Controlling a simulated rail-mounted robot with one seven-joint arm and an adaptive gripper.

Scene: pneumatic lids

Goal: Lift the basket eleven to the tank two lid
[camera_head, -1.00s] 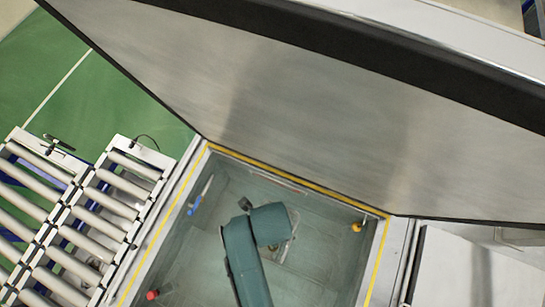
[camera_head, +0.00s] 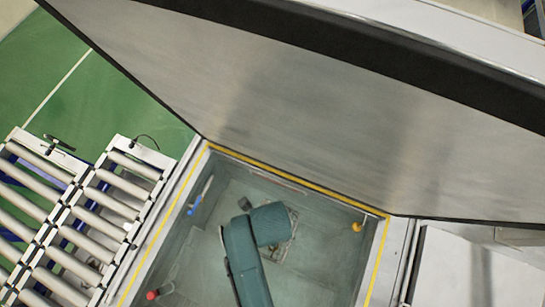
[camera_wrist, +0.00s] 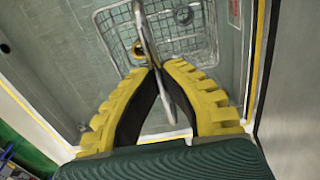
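The wire basket (camera_wrist: 185,22) lies beyond my fingers in the wrist view, and small pale and metal pieces show in it. In the head view, part of its mesh (camera_head: 285,248) shows beside my arm, which hides the rest. Its metal handle (camera_wrist: 145,32) runs between the fingertips. My gripper (camera_wrist: 160,68), with yellow ribbed fingers, is closed on this handle. In the head view my arm hides the gripper. The tank lid (camera_head: 320,125) is a large grey metal panel, standing raised over the tank's far side.
The open tank (camera_head: 320,292) has a yellow-edged rim around my arm. A roller conveyor (camera_head: 100,210) stands on the left. A blue-handled fitting (camera_head: 200,195), a red knob (camera_head: 153,295) and a yellow fitting (camera_head: 358,226) sit along the tank's walls. A metal cover (camera_head: 480,270) is on the right.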

